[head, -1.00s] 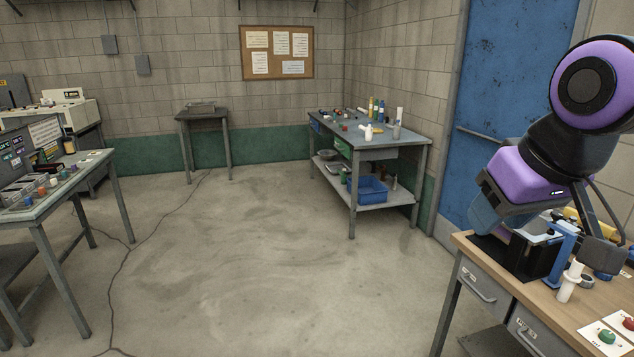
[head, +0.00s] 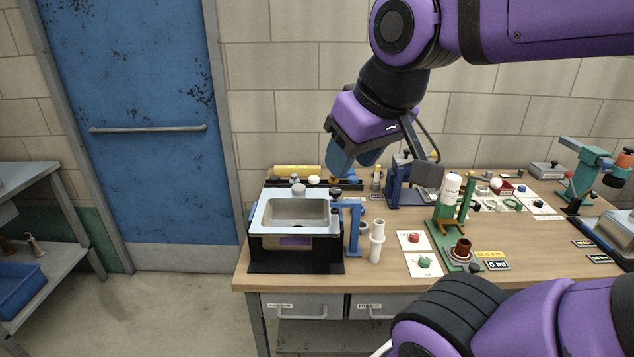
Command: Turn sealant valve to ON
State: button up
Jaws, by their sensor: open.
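A white bottle (head: 451,188), whose small label seems to begin with SEAL, is held upright in a green stand (head: 437,236) on the wooden bench. A brown round cup-like part (head: 461,250) is at the foot of the stand. No valve or ON mark can be clearly made out at this size. A red knob (head: 414,237) and a green knob (head: 424,261) sit on white cards left of the stand. My gripper (head: 356,160) is open and appears empty, above the back of the bench and left of the bottle; its tips are partly hidden.
A sink (head: 300,212) in a black frame stands at the bench's left end. A blue bracket (head: 352,228) and white cylinder (head: 376,241) stand between it and the cards. A teal press-like device (head: 590,170) is at right. My arm covers the front right.

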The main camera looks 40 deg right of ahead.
aim_at(413, 236)
jog(key=i+j+z, duration=0.25)
jog(key=j+z, duration=0.15)
jog(key=j, duration=0.25)
jog(key=i+j+z, duration=0.1)
jog(key=j+z, duration=0.3)
jog(key=j, duration=0.25)
jog(key=j+z, duration=0.45)
jog(key=j, duration=0.25)
jog(key=i, duration=0.05)
